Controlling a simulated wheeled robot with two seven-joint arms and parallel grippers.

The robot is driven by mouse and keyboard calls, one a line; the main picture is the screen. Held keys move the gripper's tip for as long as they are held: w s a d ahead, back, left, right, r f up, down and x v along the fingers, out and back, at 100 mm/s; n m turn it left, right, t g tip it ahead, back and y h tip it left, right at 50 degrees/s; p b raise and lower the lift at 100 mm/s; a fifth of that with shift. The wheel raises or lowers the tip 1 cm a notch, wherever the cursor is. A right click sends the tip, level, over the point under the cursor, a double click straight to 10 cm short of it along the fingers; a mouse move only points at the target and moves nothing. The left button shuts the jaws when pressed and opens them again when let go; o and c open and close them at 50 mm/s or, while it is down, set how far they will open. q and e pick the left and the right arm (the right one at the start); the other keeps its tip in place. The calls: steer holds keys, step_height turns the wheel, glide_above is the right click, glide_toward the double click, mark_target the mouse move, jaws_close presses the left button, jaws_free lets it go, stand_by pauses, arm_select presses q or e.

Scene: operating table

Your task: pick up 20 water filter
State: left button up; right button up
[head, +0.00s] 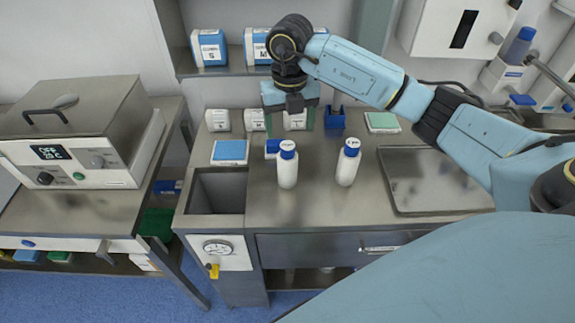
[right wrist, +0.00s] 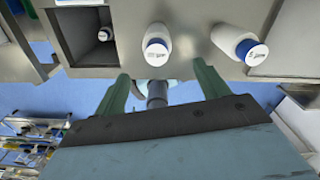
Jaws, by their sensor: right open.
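My right gripper (head: 290,124) reaches in from the right above the back of the steel worktop. It is open with nothing between its green fingers, which also show in the right wrist view (right wrist: 162,88). It is just behind two white bottles with blue caps, the left one (head: 288,170) and the right one (head: 347,167); both stand upright and apart from it. Several small labelled white boxes (head: 217,120) stand along the back, partly behind the gripper. The labels are too small to read, so I cannot tell which thing is the water filter. My left gripper is not in view.
A sink (head: 218,193) is at the worktop's left, with a blue-topped box (head: 230,152) behind it. A steel tray (head: 436,207) lies at right. A blue holder (head: 335,120) stands at the back. A shelf above holds blue-and-white boxes (head: 209,47). The front middle worktop is clear.

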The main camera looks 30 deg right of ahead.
mark_target(287, 145)
steer(key=f, duration=0.3)
steer(key=f+p, duration=0.1)
steer(key=f, duration=0.5)
steer(key=shift+w+a+f, duration=0.15)
steer(key=shift+w, duration=0.15)
steer(key=shift+c, duration=0.2)
steer(key=c, duration=1.4)
